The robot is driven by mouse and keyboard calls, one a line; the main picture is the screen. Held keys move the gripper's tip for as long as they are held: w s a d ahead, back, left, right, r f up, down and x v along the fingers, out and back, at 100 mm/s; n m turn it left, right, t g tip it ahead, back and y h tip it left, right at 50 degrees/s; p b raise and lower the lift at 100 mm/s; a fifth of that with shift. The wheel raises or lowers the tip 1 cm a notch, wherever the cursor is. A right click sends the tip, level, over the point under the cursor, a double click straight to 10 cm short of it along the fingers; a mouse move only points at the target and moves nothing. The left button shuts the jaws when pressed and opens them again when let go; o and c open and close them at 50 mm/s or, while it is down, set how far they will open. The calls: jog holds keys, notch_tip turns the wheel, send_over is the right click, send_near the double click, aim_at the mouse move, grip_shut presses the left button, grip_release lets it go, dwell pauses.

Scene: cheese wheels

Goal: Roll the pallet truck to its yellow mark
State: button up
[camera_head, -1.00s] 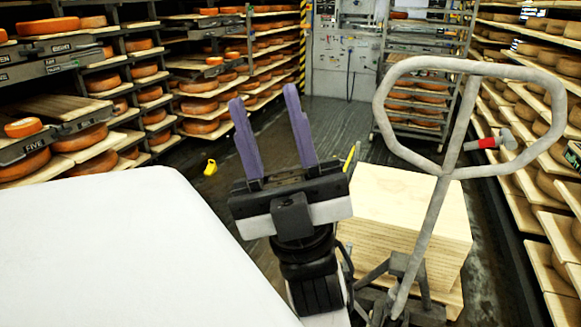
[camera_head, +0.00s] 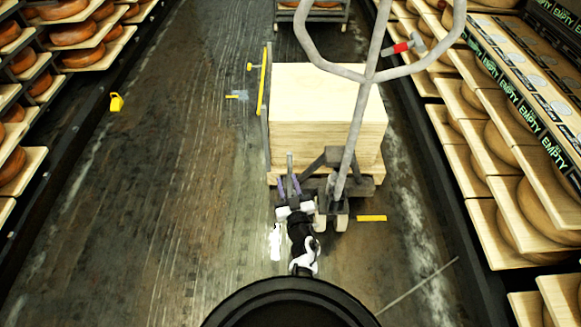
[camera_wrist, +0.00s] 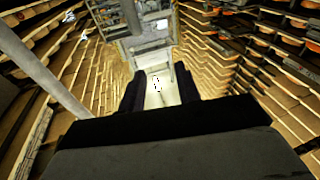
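The pallet truck (camera_head: 362,184) stands on the floor right of centre in the head view, with a pale wooden load (camera_head: 328,110) on it. Its grey loop handle (camera_head: 349,135) leans up over the load. A short yellow strip (camera_head: 371,218) lies on the floor just right of the truck's near end. My gripper (camera_head: 289,184), with purple fingers, is low at the left of the truck's near end. Its fingers stand apart in the wrist view (camera_wrist: 159,92), with nothing clearly held between them. Whether it touches the truck cannot be told.
A yellow upright bar (camera_head: 262,80) stands along the load's left side. A small yellow object (camera_head: 116,102) is on the floor at left. Cheese shelves (camera_head: 75,38) line the left and more shelves (camera_head: 500,150) the right. A rack (camera_head: 312,15) stands beyond. Left floor is mostly clear.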

jog(key=m+g+h, duration=0.1)
jog(key=g, duration=0.1)
send_near(290, 176)
jog(key=a+v, duration=0.1)
jog(key=v, duration=0.2)
jog(key=b+x, duration=0.2)
jog(key=x, duration=0.2)
jog(key=b+x, duration=0.2)
jog(key=x, duration=0.2)
jog(key=d+b+x, duration=0.1)
jog(key=b+x, duration=0.1)
jog(key=x, duration=0.3)
jog(key=shift+f, duration=0.25)
jog(key=shift+w+r, duration=0.1)
jog(key=shift+w, duration=0.35)
grip_shut()
